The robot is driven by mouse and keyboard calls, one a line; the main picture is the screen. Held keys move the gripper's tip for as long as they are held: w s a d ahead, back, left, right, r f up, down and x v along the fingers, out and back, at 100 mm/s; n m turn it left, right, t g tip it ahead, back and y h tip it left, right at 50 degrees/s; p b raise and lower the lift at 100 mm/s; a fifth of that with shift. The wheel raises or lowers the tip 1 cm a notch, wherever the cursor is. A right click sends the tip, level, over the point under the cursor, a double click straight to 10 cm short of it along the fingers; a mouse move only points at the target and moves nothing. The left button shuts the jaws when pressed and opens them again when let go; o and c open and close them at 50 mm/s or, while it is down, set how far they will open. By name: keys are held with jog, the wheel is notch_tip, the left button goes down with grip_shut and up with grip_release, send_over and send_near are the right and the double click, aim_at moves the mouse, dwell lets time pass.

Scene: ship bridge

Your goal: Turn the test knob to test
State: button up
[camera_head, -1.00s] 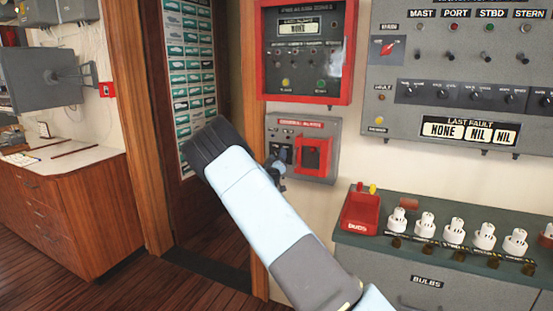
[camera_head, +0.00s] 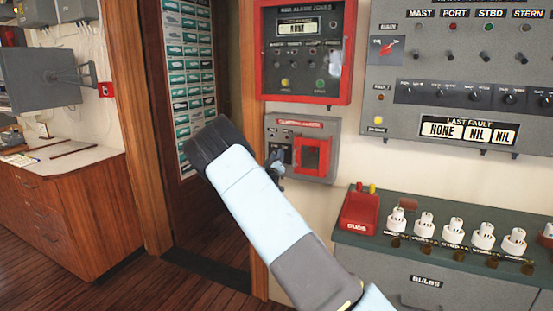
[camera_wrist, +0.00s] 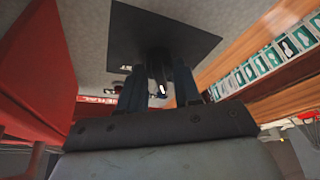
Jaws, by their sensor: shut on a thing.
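The grey alarm panel (camera_head: 328,171) is on the wall in the head view, with a red lettered strip on top and a red square frame (camera_head: 313,157) at its right. My gripper (camera_head: 277,165) is at the panel's left part, partly hidden by my arm. In the wrist view, my gripper (camera_wrist: 158,88) is shut on the dark test knob (camera_wrist: 158,68), with a finger on each side. The knob stands in front of a black square plate (camera_wrist: 185,38). Small white lettering on the plate is only partly readable. The knob's exact pointing direction is unclear.
A red-framed alarm box (camera_head: 303,50) hangs just above the panel. A larger grey panel (camera_head: 460,75) with switches is at the right. A counter (camera_head: 450,250) with several bulbs and a red bin (camera_head: 360,212) stands below it. The doorway is at the left.

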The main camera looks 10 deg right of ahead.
jog(key=shift+w+a+f+m+g+h, duration=0.1)
jog(key=shift+m+g+h, duration=1)
jog(key=shift+m, duration=2.05)
jog(key=shift+s+a+m+g+h, duration=0.1)
jog(key=shift+m+g+h, duration=1.05)
jog(key=shift+m, duration=2.05)
jog(key=shift+w+f+m+g+h, duration=0.1)
jog(key=shift+m+g+h, duration=0.55)
jog(key=shift+m+h, duration=1.7)
jog(key=shift+m+y, duration=0.7)
jog(key=shift+m, duration=0.3)
jog(key=o, duration=1)
jog(key=shift+r, duration=0.1)
jog(key=shift+o, duration=0.2)
jog(key=v, duration=1.4)
jog(key=shift+w+r, duration=0.1)
jog(key=shift+r, duration=0.05)
